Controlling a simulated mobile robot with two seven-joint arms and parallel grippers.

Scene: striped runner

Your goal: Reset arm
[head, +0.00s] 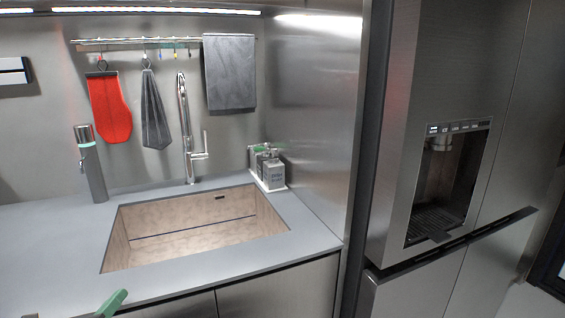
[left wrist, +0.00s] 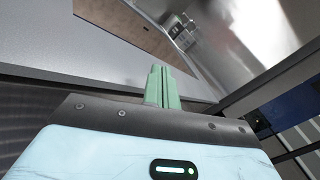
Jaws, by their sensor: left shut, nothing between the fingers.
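My left gripper (head: 112,303) shows at the bottom edge of the head view, in front of the counter's front edge, with green fingers. In the left wrist view the green fingers (left wrist: 161,85) are together with nothing between them. The fingers point toward the counter and sink. Most of my left arm is out of the head view. My right gripper is in neither view.
A grey counter (head: 60,230) holds a sink (head: 200,240) with a tall faucet (head: 184,130). Soap bottles (head: 272,170) stand at the sink's back right corner. A steel fridge (head: 420,90) stands on the right. Cabinet doors (head: 285,290) are below the counter.

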